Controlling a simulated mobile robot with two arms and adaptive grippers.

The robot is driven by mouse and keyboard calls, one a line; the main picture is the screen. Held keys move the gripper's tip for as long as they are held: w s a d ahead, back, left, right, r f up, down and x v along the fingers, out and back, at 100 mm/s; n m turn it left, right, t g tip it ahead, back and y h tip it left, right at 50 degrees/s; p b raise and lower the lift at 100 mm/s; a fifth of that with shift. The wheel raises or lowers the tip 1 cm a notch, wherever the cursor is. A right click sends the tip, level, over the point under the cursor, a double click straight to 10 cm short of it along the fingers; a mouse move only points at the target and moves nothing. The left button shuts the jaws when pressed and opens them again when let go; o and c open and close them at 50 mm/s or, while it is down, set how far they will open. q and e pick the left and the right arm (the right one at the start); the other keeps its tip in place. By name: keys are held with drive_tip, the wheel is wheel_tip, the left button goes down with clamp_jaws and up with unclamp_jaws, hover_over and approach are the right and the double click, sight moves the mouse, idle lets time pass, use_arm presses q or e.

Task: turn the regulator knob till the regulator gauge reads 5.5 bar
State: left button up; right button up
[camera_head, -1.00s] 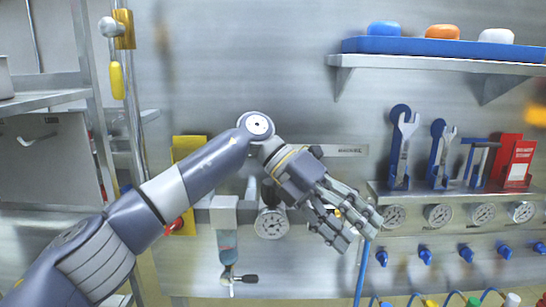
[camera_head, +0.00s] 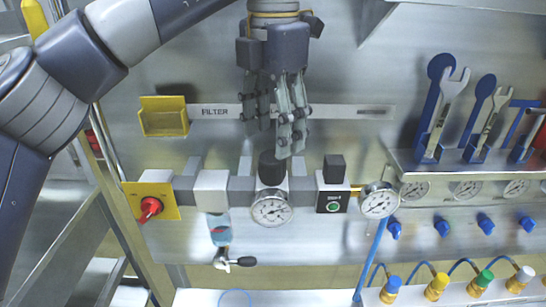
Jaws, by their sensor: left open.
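The black regulator knob (camera_head: 271,170) points upward from the grey valve row on the wall. The round white regulator gauge (camera_head: 271,208) faces me just below it; its needle is too small to read exactly. My left gripper (camera_head: 277,135) comes down from above with its fingers pointing at the knob. It is open and holds nothing. The fingertips are at the knob's top in the picture, partly in front of it; I cannot tell whether they touch it. My right gripper is not in view.
A red handle on a yellow plate (camera_head: 151,207) sits left in the row, beside the filter bowl (camera_head: 220,229). A black block with a green button (camera_head: 333,191) and another gauge (camera_head: 379,200) are close on the right.

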sight(273, 156)
use_arm(q)
drive_tip(key=f, duration=0.5)
drive_tip(key=shift+w+p, duration=0.4)
drive_tip(key=shift+s+f, duration=0.1)
drive_tip(key=shift+f, duration=0.15)
drive_tip(key=shift+s+f, duration=0.1)
drive_tip(key=shift+f, duration=0.15)
drive_tip(key=c, duration=1.1)
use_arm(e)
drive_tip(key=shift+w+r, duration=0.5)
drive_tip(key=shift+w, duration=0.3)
